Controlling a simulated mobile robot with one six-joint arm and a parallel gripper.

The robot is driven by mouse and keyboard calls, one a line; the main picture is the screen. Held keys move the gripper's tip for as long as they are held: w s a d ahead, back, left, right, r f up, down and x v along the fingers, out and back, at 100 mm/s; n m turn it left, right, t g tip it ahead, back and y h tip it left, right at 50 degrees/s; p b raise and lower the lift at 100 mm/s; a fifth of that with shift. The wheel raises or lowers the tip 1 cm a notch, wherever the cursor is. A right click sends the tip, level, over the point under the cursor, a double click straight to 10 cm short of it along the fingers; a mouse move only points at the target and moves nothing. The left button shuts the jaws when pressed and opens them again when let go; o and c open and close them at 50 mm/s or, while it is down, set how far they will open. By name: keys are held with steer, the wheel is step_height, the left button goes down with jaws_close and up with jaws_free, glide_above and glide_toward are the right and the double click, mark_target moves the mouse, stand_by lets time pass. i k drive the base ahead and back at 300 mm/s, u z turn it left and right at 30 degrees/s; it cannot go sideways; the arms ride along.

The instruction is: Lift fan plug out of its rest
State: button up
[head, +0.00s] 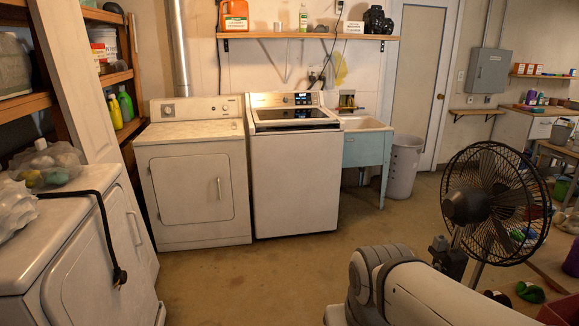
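A black plug (119,276) hangs on a thick black cord (85,193) over the front of the white appliance at the left. I cannot tell whether this is the fan's plug, and no rest or holder for it can be made out. The black caged pedestal fan (496,203) stands at the right, its lower part hidden by my arm. No cord from the fan can be followed. My grey-white arm crosses the bottom right. My gripper cannot be made out, and nothing shows it near the plug.
The left white appliance (62,262) carries plastic bags. A dryer (193,185), a washer (294,185) and a blue utility sink (367,148) line the back wall. A grey bin (404,160) stands beside the sink. Floor (245,280) before them is clear; clutter lies at right.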

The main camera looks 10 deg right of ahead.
mark_target(439, 244)
steer(key=u, duration=1.5)
steer(key=i, duration=1.4)
steer(key=z, duration=3.2)
steer(key=i, duration=0.55)
steer(key=u, duration=0.05)
